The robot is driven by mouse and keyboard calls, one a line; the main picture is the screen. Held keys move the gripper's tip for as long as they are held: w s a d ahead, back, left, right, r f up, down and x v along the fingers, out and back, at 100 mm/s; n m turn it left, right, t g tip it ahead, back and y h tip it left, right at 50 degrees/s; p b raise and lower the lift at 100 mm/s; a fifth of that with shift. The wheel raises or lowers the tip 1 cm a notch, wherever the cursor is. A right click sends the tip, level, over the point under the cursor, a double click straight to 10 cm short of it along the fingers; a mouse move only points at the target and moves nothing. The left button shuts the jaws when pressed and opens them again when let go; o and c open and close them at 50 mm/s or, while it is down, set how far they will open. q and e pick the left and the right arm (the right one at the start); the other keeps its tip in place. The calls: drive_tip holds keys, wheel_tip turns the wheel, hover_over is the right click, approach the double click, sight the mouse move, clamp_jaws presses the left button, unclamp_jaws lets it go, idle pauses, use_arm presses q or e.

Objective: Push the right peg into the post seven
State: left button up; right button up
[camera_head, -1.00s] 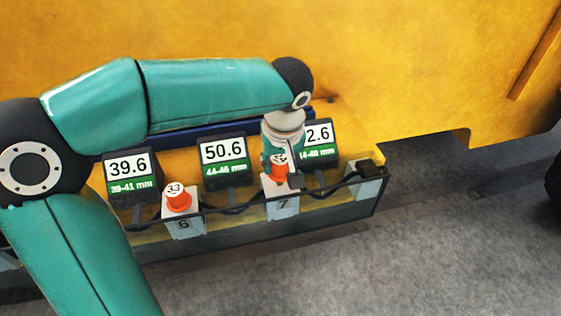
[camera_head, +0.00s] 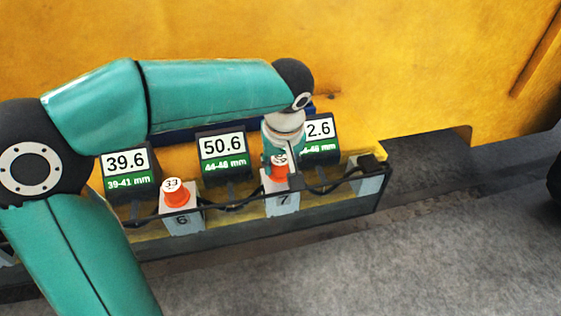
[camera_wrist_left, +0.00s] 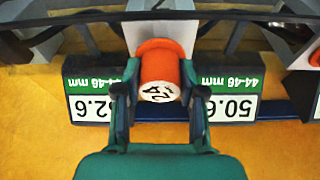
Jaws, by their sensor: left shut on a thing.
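An orange peg (camera_head: 279,172) with a white numbered top stands at the top of post seven (camera_head: 282,204), a pale block marked 7. My left gripper (camera_head: 280,178) comes down over this peg from above and is shut on it. In the left wrist view the peg (camera_wrist_left: 159,66) sits between the two fingers of the gripper (camera_wrist_left: 160,92), its wider collar against the pale post. How deep it sits cannot be told. Another orange peg (camera_head: 176,195) stands on post six (camera_head: 183,222), to the left. My right gripper is not in view.
Displays reading 39.6 (camera_head: 126,163) and 50.6 (camera_head: 223,145) stand behind the posts. A third display (camera_head: 319,130) is partly hidden by my left wrist. A dark cable (camera_head: 232,205) runs along the posts. Grey floor (camera_head: 440,240) is clear in front.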

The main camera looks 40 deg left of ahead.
use_arm(q)
drive_tip(key=shift+f+b, duration=0.75)
drive_tip(key=shift+f, duration=0.15)
drive_tip(key=o, duration=1.2)
drive_tip(key=shift+r, duration=0.1)
drive_tip(key=v, duration=1.1)
drive_tip(key=shift+s+d+r, duration=0.1)
drive_tip(key=shift+r, duration=0.3)
